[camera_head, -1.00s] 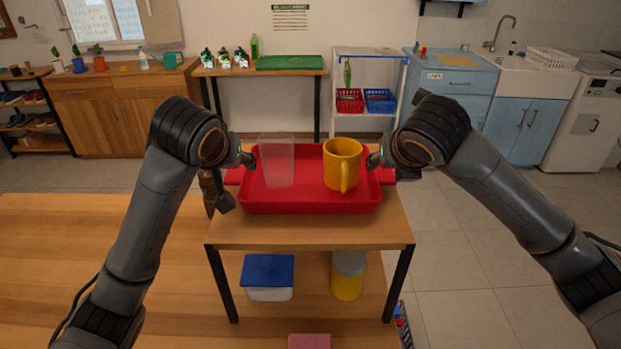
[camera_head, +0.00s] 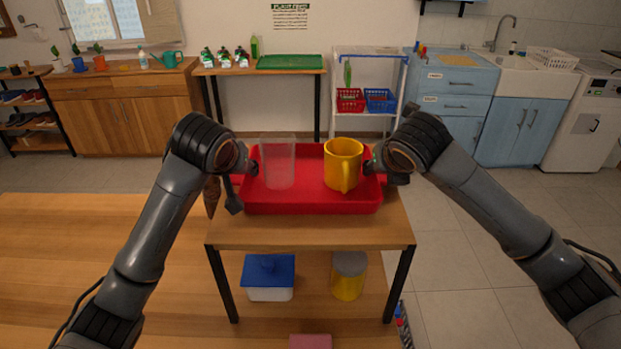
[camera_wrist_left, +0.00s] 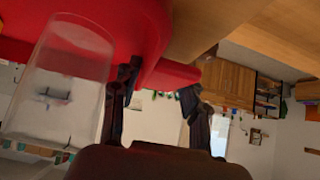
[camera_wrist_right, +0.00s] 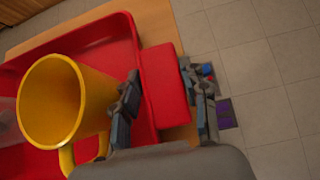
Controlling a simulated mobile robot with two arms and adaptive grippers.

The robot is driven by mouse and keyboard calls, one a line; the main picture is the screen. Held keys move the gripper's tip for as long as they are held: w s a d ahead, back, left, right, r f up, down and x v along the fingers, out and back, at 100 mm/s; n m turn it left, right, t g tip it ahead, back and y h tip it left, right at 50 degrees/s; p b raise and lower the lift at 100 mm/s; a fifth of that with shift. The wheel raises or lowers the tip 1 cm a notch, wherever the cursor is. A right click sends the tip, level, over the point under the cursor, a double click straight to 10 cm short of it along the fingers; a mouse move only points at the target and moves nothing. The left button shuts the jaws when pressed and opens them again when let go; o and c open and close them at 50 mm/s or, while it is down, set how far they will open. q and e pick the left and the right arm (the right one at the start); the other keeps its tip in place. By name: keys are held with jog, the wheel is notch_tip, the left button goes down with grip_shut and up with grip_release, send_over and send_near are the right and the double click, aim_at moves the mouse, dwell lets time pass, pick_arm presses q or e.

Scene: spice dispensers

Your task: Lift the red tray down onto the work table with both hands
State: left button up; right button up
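The red tray (camera_head: 310,205) sits level on the upper shelf of a small wooden stand. A clear cup (camera_head: 278,165) stands upright in its left half and a yellow mug (camera_head: 342,165) in its right half. My left gripper (camera_head: 241,182) is at the tray's left end; in the left wrist view its parted fingers (camera_wrist_left: 160,80) straddle the red handle (camera_wrist_left: 178,76). My right gripper (camera_head: 385,172) is at the right end; in the right wrist view its parted fingers (camera_wrist_right: 160,80) straddle the other handle (camera_wrist_right: 166,92). I see no firm grip on either handle.
The work table (camera_head: 90,250) lies at the left and front, with its visible top clear. A blue-lidded box (camera_head: 268,275) and a grey-lidded yellow canister (camera_head: 348,278) stand on the lower shelf. Open floor lies to the right.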

pick_arm(q)
jog(key=shift+r, duration=0.2)
jog(key=shift+c, duration=0.4)
pick_arm(e)
jog(key=shift+r, duration=0.2)
